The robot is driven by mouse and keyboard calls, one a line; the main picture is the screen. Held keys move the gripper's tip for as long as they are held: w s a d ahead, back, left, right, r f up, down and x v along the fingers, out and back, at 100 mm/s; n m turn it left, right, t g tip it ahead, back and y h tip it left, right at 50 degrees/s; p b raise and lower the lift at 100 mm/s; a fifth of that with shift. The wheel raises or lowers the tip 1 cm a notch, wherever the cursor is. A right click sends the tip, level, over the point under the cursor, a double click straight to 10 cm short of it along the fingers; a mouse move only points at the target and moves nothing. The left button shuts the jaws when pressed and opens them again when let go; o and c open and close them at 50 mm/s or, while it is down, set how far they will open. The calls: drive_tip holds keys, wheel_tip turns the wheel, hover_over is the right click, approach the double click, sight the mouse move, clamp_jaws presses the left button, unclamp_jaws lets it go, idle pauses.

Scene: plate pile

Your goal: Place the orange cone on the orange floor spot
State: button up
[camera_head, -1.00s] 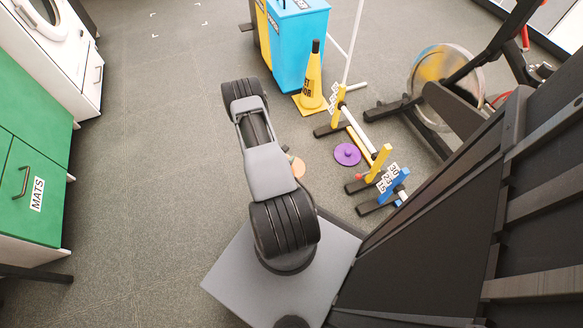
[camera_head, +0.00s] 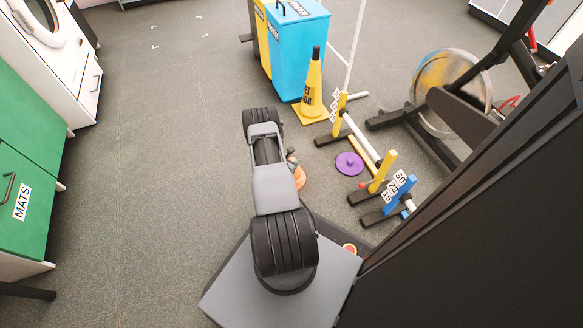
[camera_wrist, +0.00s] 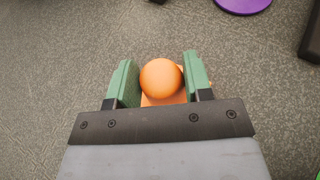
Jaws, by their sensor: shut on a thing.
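My gripper (camera_wrist: 158,72) has its green fingers on either side of a rounded orange object, which I take to be the orange cone (camera_wrist: 161,80). The fingers are shut on it. A flatter orange part (camera_wrist: 150,101) shows below the rounded top; I cannot tell if it is the cone's base or the floor spot. In the head view an orange patch (camera_head: 299,178) shows just right of my arm, and I cannot tell whether it is cone or spot. My arm hides most of the gripper there.
A purple disc (camera_head: 349,164) lies on the floor to the right. A yellow cone with a black top (camera_head: 313,90) stands before a blue bin (camera_head: 298,50). Green cabinets (camera_head: 25,150) line the left. The left floor is clear.

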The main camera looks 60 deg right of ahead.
drive_tip(key=f, duration=0.1)
drive_tip(key=f+b, duration=0.1)
drive_tip(key=f, duration=0.1)
drive_tip(key=w+d+f+b, duration=0.1)
drive_tip(key=shift+f, duration=0.35)
drive_tip(key=shift+r, duration=0.1)
drive_tip(key=o, duration=1.2)
drive_tip(key=shift+o, duration=0.2)
